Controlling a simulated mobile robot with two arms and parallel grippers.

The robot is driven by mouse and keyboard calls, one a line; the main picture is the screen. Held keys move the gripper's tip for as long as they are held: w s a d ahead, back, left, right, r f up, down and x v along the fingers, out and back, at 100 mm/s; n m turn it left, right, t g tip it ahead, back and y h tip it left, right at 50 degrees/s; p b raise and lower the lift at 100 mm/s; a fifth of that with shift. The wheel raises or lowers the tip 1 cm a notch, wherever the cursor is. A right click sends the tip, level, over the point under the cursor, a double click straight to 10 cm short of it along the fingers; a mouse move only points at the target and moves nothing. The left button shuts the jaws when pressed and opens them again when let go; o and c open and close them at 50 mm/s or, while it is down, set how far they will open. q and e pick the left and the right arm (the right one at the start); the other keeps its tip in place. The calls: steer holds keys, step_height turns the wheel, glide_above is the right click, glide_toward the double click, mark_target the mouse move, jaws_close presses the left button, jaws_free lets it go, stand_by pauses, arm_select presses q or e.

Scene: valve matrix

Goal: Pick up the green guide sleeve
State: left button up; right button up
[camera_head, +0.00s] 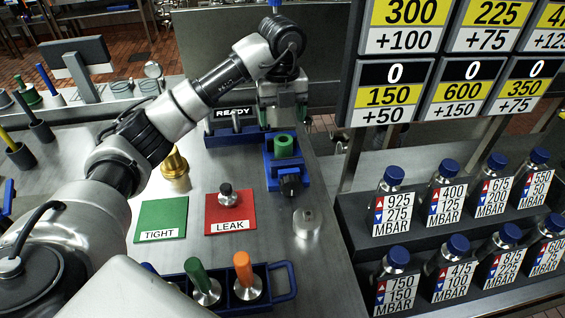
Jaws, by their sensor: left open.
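The green guide sleeve (284,145) looks like a short upright green cylinder with a hole in its top. It sits in a blue fixture (273,181) right of the middle of the table. My left gripper (284,121) is open, its fingers pointing down, just behind and above the sleeve in the picture. No contact with the sleeve shows, and nothing is seen between the fingers. My right gripper is not in view.
A READY display (235,113) stands behind the fixture. A green TIGHT mat (160,220) and red LEAK mat (230,213) lie to the left. A blue rack (283,293) with coloured handles is in front. Capped bottles (393,197) fill shelves at right.

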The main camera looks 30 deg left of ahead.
mark_target(284, 149)
arm_select(q)
step_height(284, 149, down, 6)
steer(key=shift+f+p, duration=0.1)
steer(key=shift+p, duration=0.25)
steer(key=f, duration=0.2)
steer(key=w+f+p, duration=0.1)
steer(key=f, duration=0.1)
steer(key=shift+d+f, duration=0.1)
steer(key=shift+f, duration=0.35)
steer(key=c, duration=1)
steer(key=shift+c, duration=0.3)
steer(key=shift+r, duration=0.15)
